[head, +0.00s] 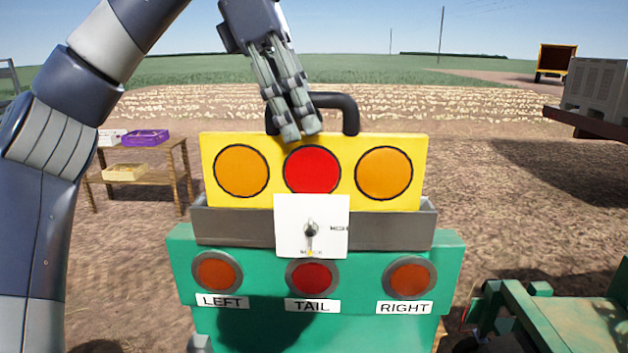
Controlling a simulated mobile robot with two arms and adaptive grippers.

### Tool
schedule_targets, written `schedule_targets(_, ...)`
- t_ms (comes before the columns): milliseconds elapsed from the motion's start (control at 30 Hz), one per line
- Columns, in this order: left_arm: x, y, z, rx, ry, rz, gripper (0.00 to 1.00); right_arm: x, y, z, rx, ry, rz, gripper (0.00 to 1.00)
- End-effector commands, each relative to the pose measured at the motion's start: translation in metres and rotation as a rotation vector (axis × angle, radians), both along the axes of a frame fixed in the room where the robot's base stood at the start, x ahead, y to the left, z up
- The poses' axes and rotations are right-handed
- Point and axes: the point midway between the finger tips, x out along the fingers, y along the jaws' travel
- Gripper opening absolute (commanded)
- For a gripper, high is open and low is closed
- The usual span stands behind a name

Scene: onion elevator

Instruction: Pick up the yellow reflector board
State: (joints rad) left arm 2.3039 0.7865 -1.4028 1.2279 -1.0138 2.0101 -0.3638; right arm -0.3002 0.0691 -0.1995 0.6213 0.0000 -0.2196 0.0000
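The yellow reflector board (220,148) stands upright in a grey holder (390,230) on top of a green unit. It carries an orange disc at each end and a red disc in the middle. A dark arched handle (352,112) rises from its top; the handle's left part is partly hidden by my gripper. My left gripper (298,130) points down from above, its fingertips overlapping the board's top edge just left of the handle's middle. Its fingers look close together; I cannot tell whether they touch the handle or board. My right gripper is not in view.
A white plate with a small lever (290,215) covers the board's lower middle. The green unit (245,270) has lamps labelled LEFT, TAIL and RIGHT. A wooden table (160,165) with crates stands at left. Green machinery (550,310) is at lower right, a trailer (590,122) behind.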

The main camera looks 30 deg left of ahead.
Motion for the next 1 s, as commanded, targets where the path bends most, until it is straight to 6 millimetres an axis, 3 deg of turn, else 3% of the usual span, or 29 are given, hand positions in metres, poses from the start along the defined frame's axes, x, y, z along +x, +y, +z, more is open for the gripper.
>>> schedule_targets(233, 0.001, -0.003, -0.009, 0.000, 0.000, -0.001, 0.37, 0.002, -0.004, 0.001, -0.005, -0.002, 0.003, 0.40)
schedule_targets(600, 0.005, -0.018, -0.043, 0.000, 0.002, -0.001, 0.37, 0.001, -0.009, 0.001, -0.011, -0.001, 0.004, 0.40)
schedule_targets(1000, 0.006, -0.020, -0.049, -0.002, -0.001, 0.001, 0.37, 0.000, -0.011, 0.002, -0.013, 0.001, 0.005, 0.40)
